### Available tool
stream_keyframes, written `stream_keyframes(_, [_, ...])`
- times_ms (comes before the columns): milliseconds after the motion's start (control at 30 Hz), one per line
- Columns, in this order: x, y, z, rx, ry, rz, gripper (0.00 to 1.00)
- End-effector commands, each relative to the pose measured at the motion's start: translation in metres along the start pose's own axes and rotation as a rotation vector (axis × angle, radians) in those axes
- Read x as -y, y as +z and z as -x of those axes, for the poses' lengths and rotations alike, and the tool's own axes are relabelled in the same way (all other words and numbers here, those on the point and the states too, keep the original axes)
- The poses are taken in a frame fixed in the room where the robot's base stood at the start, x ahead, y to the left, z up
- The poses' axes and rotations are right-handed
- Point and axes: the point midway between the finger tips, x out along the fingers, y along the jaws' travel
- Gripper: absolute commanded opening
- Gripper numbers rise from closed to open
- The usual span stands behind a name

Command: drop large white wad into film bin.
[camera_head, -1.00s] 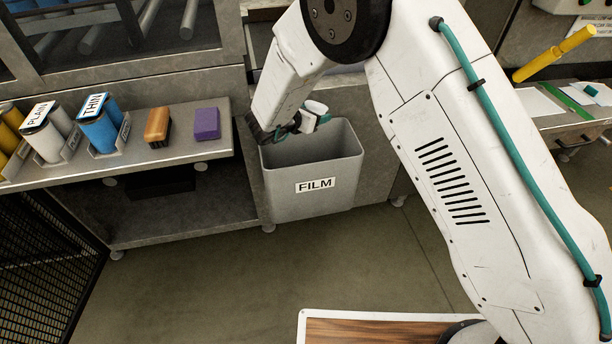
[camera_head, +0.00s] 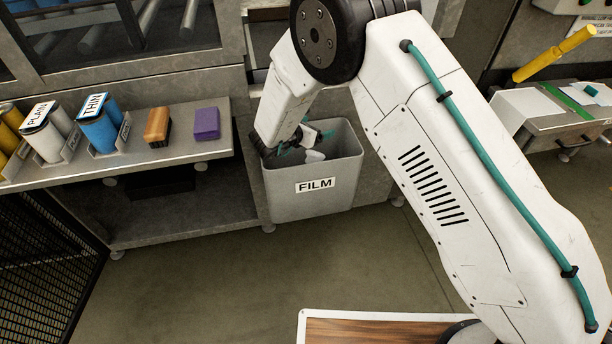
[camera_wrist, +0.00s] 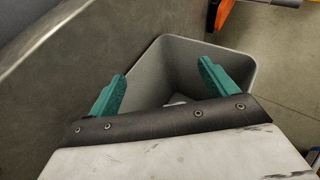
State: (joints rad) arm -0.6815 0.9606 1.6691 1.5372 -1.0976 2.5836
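The grey film bin (camera_head: 285,192), labelled FILM, stands on the floor against the bench. My gripper (camera_head: 308,140) is at the bin's mouth, pointing into it. In the wrist view its two teal fingers (camera_wrist: 163,88) are wide apart over the bin (camera_wrist: 172,62), with nothing clasped between them. The large white wad (camera_head: 314,156) shows inside the bin's opening, below and apart from the fingers. In the wrist view only a small pale part of the wad (camera_wrist: 178,100) shows, the rest hidden by the gripper's body. I cannot tell whether it rests on the bottom.
A shelf (camera_head: 200,150) left of the bin holds an orange-brown block (camera_head: 158,126), a purple block (camera_head: 207,123) and rolls marked PLAIN (camera_head: 42,137) and THIN (camera_head: 98,122). A bench with a yellow cylinder (camera_head: 555,54) is at right. Floor before the bin is clear.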

Motion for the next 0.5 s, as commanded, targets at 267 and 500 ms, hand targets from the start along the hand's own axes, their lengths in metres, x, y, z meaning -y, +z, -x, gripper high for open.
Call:
stream_keyframes(267, [-0.001,0.0,0.005,0.0,0.001,0.0,0.85])
stream_keyframes(500, [-0.001,0.0,0.043,-0.001,0.004,0.0,0.85])
